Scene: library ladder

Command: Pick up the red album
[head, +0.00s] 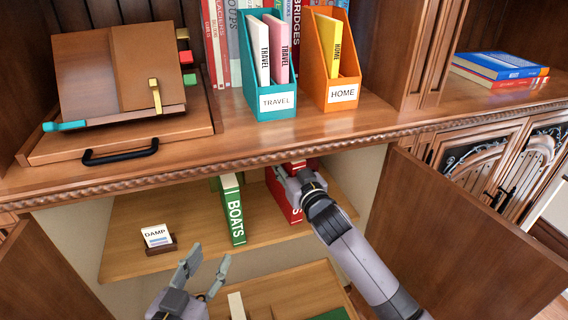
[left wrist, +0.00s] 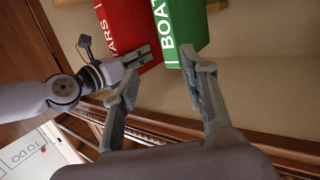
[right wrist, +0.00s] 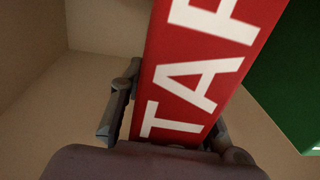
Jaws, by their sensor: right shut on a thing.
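The red album (head: 283,196) stands upright on the cabinet's upper inside shelf, right of a green album marked BOATS (head: 233,212). In the right wrist view the red album (right wrist: 200,70) fills the middle, with large white letters on its spine. My right gripper (head: 298,184) is shut on the red album, one finger on each side of the spine. It hides much of the album in the head view. My left gripper (head: 202,268) is open and empty, in front of the shelf and below the green album. In the left wrist view both albums show beyond its fingers.
A small DAMP card (head: 156,235) in a holder stands at the left of the shelf (head: 125,255). Open cabinet doors flank the opening, with the right door (head: 465,230) near my right arm. The countertop above holds TRAVEL (head: 277,103) and HOME (head: 341,94) file boxes.

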